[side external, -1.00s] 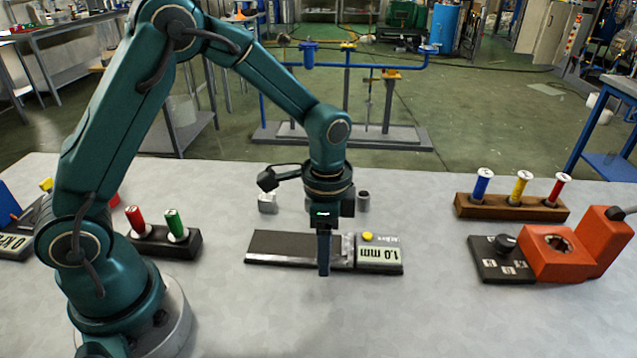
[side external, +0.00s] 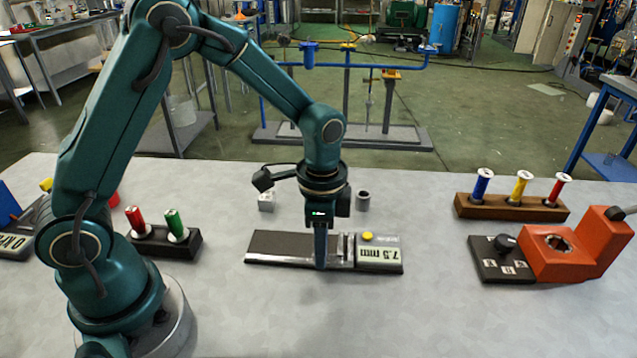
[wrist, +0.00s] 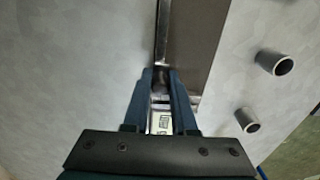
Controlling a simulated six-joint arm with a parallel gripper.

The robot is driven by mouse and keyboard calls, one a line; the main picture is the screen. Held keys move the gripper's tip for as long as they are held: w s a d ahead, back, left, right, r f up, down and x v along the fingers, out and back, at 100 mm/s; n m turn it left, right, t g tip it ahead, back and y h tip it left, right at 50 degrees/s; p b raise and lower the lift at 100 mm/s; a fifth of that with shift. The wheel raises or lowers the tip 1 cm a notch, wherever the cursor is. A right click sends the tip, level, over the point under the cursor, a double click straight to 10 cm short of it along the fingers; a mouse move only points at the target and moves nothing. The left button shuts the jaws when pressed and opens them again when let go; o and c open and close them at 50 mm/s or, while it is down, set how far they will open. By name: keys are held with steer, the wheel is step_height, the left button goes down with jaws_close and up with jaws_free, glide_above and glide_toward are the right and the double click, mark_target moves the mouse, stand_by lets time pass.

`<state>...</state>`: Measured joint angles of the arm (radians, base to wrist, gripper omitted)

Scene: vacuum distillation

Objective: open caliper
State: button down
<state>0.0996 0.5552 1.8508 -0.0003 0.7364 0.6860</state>
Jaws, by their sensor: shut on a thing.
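The caliper (side external: 284,246) lies flat on the grey table, a dark bar with a display at its right end that reads 7.5 mm. A yellow button (side external: 367,236) sits above the display. My gripper (side external: 320,266) points straight down over the caliper, just left of the display. In the wrist view my gripper (wrist: 162,75) has its two blue fingers around a small metal part of the caliper (wrist: 195,40) and is shut on it. The fingers hide most of that gripped part. A gap shows between the sliding jaw and the display block.
Two small metal cylinders (side external: 363,201) (side external: 266,202) stand behind the caliper. A wooden rack (side external: 512,207) with blue, yellow and red vials and an orange device (side external: 552,255) stand at right. A black rack (side external: 165,243) with red and green vials stands at left. The table front is clear.

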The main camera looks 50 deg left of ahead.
mark_target(292, 258)
steer(key=shift+s+a, duration=1.7)
steer(key=shift+a, duration=0.1)
steer(key=c, duration=0.7)
jaws_free()
steer(key=shift+r, duration=0.1)
steer(key=shift+r, duration=3.4)
